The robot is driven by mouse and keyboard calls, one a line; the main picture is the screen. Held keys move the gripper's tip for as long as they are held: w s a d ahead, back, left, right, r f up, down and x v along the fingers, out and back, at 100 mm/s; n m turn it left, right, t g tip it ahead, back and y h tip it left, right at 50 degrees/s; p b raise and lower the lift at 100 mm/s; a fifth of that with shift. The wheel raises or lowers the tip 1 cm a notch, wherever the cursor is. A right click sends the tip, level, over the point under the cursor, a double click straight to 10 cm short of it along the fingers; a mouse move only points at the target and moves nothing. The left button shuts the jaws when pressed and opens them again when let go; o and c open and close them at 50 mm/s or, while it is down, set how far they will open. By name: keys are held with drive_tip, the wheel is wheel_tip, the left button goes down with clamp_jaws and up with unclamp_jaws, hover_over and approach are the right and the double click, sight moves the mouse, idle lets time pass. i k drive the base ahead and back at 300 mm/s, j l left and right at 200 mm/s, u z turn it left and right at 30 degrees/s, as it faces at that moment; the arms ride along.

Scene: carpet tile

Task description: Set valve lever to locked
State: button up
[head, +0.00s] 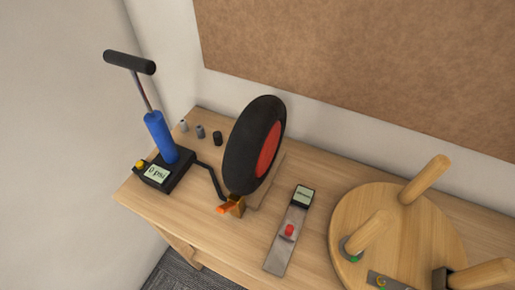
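A small orange lever (226,210) sits on a brass-coloured valve fitting (238,203) at the lower front of an upright black tire with a red hub (253,145). The lever points to the left in the head view; I cannot tell which setting this is. A black hose (210,178) runs from the fitting to the blue floor pump (160,138), whose display reads 0 psi (157,173). The pump's black handle (130,62) is raised. My gripper is not in view.
Three small caps (200,131) stand behind the hose on the wooden bench (140,205). A metal gauge with a red button (280,244) lies right of the tire. An upturned wooden stool (390,220) fills the right. Walls stand at the left and back.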

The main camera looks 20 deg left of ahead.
sight(224, 208)
drive_tip(key=k+j, duration=0.4)
drive_tip(key=u, duration=0.4)
drive_tip(key=j+u, duration=0.1)
drive_tip(key=u, duration=0.75)
drive_tip(key=j+u, duration=0.1)
drive_tip(key=u, duration=0.3)
